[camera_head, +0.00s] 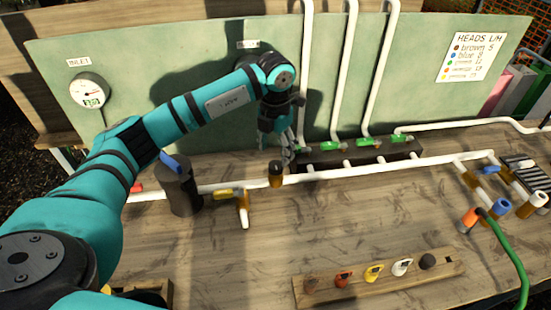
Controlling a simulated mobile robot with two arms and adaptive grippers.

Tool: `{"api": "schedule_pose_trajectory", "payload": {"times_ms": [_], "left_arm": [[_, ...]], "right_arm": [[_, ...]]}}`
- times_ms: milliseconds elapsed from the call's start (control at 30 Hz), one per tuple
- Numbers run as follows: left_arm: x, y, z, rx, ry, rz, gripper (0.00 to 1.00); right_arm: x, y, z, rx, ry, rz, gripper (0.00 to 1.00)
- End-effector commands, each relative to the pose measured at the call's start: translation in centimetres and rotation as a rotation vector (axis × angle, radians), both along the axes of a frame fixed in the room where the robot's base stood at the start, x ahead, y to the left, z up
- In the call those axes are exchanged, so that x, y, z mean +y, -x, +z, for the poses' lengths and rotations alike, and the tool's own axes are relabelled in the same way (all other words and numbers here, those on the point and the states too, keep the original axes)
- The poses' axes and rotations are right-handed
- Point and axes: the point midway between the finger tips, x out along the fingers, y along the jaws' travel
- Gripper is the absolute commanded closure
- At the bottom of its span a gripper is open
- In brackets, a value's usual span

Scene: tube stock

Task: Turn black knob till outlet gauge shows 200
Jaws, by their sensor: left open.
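A small dark knob (276,168) with a brownish body stands on the white pipe (345,170) near the middle of the bench. My left gripper (288,154) is open and points down just behind and to the right of the knob. I cannot tell whether its fingers touch anything. The back panel (190,60) carries a round gauge (88,93) under an INLET label (78,62). A second label (248,44) is partly covered by my left arm, and any outlet gauge below it is hidden. My right gripper is not in view.
A dark cylinder (180,190) with a blue handle stands left of the knob. Green valves (368,142) and vertical white pipes (342,70) are to the right. A wooden rack (440,272) of coloured pieces lies in front. A green hose (510,250) is far right.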

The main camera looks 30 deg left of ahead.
Motion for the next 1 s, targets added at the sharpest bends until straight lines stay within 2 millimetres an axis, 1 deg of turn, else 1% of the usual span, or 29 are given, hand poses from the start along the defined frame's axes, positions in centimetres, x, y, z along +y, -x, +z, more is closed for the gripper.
{"api": "schedule_pose_trajectory", "payload": {"times_ms": [33,100,200,300,433,700,1000], "left_arm": [[0.0,0.1,-0.9,0.005,0.001,0.000,0.37],[0.0,0.1,-2.1,0.004,0.000,0.000,0.37],[0.0,0.0,-3.6,0.003,0.001,0.000,0.37],[-0.1,0.0,-4.7,0.002,0.002,0.000,0.37],[-0.1,0.0,-5.4,0.000,0.001,0.000,0.37],[-0.1,0.0,-5.5,0.000,0.001,-0.001,0.37],[0.0,0.0,-5.5,-0.001,0.001,-0.001,0.77]], "right_arm": [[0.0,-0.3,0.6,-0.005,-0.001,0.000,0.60],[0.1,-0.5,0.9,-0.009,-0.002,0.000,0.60],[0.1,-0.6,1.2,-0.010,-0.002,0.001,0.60],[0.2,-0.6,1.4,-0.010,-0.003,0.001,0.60],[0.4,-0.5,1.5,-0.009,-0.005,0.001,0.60],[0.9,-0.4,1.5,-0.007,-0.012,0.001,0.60],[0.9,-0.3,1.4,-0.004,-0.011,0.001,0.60]]}}
